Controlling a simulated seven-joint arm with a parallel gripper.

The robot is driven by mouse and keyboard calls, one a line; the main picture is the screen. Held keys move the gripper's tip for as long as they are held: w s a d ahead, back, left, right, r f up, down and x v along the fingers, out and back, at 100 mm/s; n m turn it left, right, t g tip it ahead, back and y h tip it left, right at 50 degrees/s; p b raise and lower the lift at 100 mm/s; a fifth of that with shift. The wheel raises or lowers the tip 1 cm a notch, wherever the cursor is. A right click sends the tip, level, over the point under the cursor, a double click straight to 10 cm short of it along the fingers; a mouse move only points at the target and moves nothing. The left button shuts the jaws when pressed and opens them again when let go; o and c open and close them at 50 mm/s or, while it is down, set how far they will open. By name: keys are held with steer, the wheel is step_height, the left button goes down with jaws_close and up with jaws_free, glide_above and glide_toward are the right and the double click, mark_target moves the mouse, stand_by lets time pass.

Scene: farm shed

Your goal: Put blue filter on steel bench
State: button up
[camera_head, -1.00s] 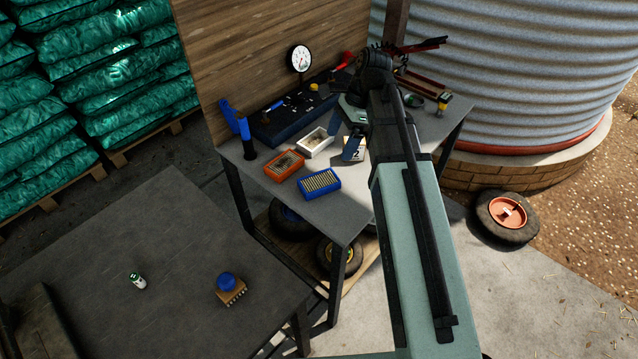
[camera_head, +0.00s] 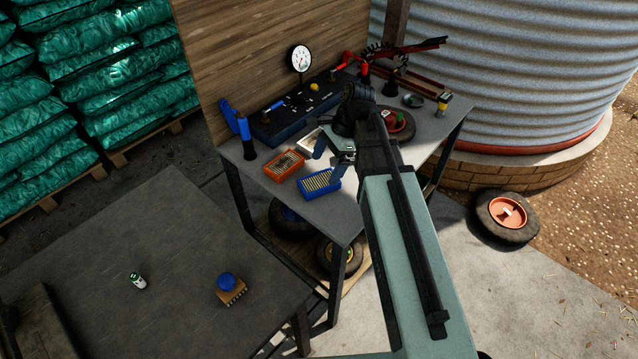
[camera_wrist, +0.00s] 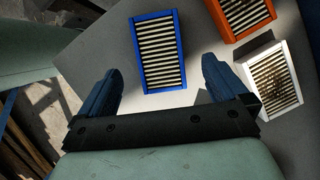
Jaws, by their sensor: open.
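The blue filter (camera_head: 318,184), a blue frame around a pale pleated insert, lies flat near the front edge of the grey-topped workbench (camera_head: 352,218). In the wrist view the blue filter (camera_wrist: 158,52) lies between and beyond the two spread fingers of my gripper (camera_wrist: 160,85), with no visible contact. A dark metal-looking table (camera_head: 110,235) stands at front left; I cannot tell for sure which surface is the steel bench.
An orange filter (camera_head: 284,166) lies left of the blue one, and a white, dirty filter (camera_head: 309,143) behind it.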

mark_target(320, 180)
steer(key=shift+x, duration=2.75)
steer(key=shift+d, duration=0.15)
steer(key=shift+c, duration=0.4)
steer(key=c, duration=1.2)
steer(key=shift+r, duration=5)
